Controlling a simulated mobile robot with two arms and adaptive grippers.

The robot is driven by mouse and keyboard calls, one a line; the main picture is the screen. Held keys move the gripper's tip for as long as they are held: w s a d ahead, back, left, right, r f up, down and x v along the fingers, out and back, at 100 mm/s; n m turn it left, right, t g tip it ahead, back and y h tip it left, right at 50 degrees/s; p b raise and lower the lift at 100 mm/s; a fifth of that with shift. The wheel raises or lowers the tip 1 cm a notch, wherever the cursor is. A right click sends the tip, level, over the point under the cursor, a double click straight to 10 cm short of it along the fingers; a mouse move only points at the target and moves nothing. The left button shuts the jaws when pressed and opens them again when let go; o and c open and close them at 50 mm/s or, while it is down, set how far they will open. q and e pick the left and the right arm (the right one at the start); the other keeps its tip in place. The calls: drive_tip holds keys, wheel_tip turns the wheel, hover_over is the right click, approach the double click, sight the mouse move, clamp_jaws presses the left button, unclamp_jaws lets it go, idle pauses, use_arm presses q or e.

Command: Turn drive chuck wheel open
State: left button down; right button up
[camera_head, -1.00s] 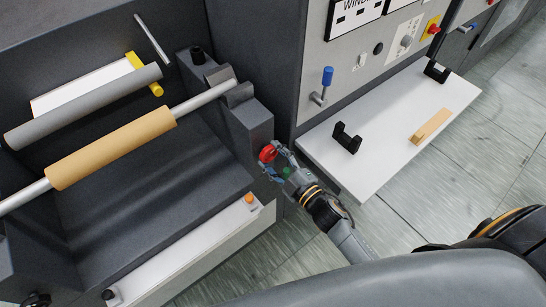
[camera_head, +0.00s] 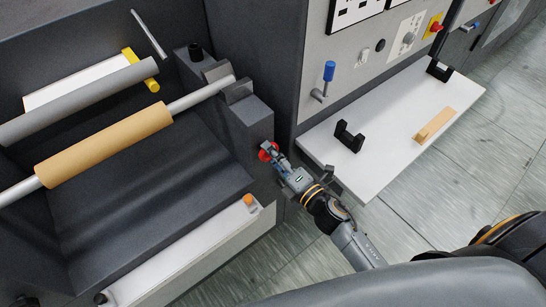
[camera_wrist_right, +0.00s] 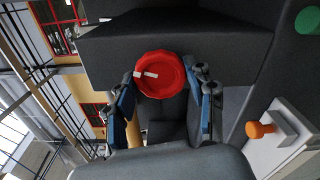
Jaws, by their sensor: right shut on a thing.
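The red drive chuck wheel (camera_head: 267,151) sits on the right side of the dark machine block. It also shows in the right wrist view (camera_wrist_right: 161,75) as a round red knob with a white mark, near the middle top. My right gripper (camera_head: 271,154) is at the wheel, with its fingers (camera_wrist_right: 166,98) on the left and right sides of the rim, shut on it. In the head view the gripper covers part of the wheel. My left gripper is not in view.
A shaft with a tan core (camera_head: 104,145) lies across the machine left of the wheel. A white shelf (camera_head: 385,135) with black cradles (camera_head: 349,137) and a wooden block (camera_head: 434,125) stands right of my gripper. An orange button (camera_head: 249,199) is below the wheel.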

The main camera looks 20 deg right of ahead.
drive_tip(key=shift+n+b, duration=0.65)
drive_tip(key=shift+n, duration=1.25)
drive_tip(key=o, duration=1.2)
drive_tip(key=shift+c, duration=0.2)
drive_tip(key=v, duration=1.2)
